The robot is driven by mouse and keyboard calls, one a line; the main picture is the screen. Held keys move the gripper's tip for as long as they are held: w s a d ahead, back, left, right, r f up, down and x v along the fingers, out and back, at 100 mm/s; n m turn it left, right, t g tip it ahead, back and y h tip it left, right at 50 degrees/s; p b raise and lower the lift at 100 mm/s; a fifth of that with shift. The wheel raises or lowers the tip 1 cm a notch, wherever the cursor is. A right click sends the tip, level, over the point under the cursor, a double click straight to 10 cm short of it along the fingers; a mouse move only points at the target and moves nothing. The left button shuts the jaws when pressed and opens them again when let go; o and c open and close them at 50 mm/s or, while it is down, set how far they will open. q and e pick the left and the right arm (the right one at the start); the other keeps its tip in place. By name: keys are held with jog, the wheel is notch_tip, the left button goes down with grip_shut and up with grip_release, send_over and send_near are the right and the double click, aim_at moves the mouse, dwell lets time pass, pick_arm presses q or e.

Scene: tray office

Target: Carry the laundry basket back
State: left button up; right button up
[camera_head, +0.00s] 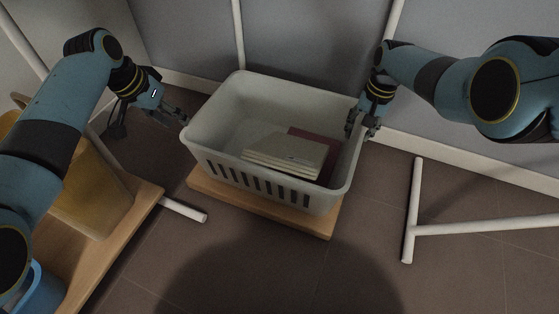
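The laundry basket (272,185) is a light grey plastic tub with slotted sides, upright on a low wooden board. Books lie inside it: a pale stack (285,152) and a dark red one (322,150). My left gripper (178,115) is just outside the basket's left rim, with its fingers parted and nothing visible between them. My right gripper (361,128) is at the right rim, with one finger on the inner side and one on the outer side. Its fingers look apart; whether they touch the rim is unclear.
The wooden board (290,217) shows under the basket's front. A wooden surface (140,205) with a tan container (95,205) and a blue item (45,290) is at lower left. White legs (413,210) stand on the right floor. Walls close off the back; the front floor is clear.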

jog(key=shift+r, duration=0.35)
pick_arm(q)
jog(key=shift+s+a+r, duration=0.1)
jog(key=shift+s+r, duration=0.1)
jog(key=shift+r, duration=0.25)
pick_arm(e)
notch_tip(320, 180, up, 11)
jog(key=d, duration=0.1)
jog(key=shift+s+d, duration=0.15)
